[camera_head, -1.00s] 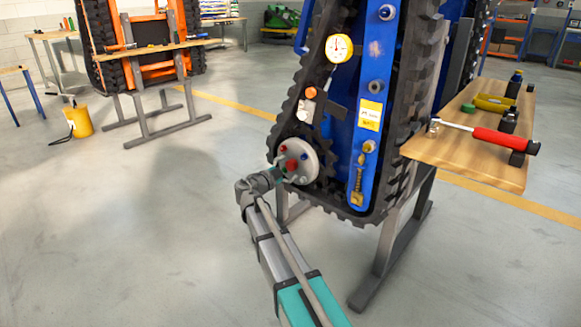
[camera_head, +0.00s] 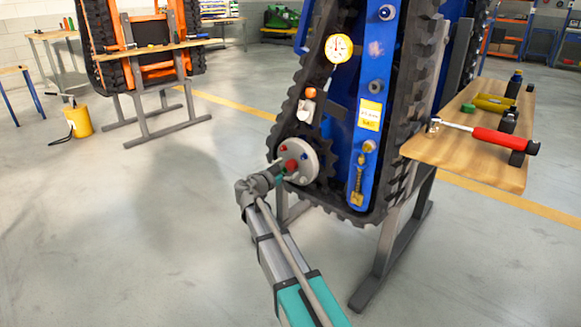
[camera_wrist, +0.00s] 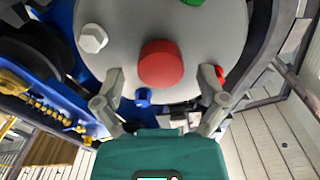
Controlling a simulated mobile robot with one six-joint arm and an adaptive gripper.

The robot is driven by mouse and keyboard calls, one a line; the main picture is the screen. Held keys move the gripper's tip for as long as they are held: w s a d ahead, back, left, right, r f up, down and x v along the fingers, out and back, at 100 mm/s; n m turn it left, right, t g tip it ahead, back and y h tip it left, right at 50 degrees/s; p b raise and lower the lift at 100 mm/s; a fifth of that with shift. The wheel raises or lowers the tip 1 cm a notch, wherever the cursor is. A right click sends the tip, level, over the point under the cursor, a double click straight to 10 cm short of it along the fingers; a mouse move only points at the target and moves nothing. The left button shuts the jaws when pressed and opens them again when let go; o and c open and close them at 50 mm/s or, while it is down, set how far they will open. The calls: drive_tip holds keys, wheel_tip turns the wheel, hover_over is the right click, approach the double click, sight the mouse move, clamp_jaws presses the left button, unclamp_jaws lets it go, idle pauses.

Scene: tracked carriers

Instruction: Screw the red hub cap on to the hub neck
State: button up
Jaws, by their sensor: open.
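The red hub cap (camera_wrist: 161,64) is at the middle of the round grey hub plate (camera_wrist: 215,30) in the wrist view. It also shows in the head view (camera_head: 291,165) at the lower end of the blue tracked carrier. The cap covers the hub neck, so I cannot see the neck or its thread. My gripper (camera_wrist: 163,80) is open, its two fingers apart to the left and right of the cap. The fingers do not visibly touch it. In the head view my gripper (camera_head: 281,171) is close in front of the hub.
Coloured bolt heads surround the cap, among them a white one (camera_wrist: 92,38) and a blue one (camera_wrist: 143,96). Black track (camera_head: 412,150) frames the hub. A wooden shelf (camera_head: 500,165) at right holds a red-handled tool (camera_head: 500,139). Open floor lies to the left.

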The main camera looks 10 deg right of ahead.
drive_tip(key=n, duration=0.5)
drive_tip(key=shift+n, duration=2.2)
drive_tip(key=n, duration=0.9)
drive_tip(key=shift+n, duration=0.4)
drive_tip(key=c, duration=1)
drive_tip(key=m, duration=0.7)
drive_tip(key=shift+m, duration=1.4)
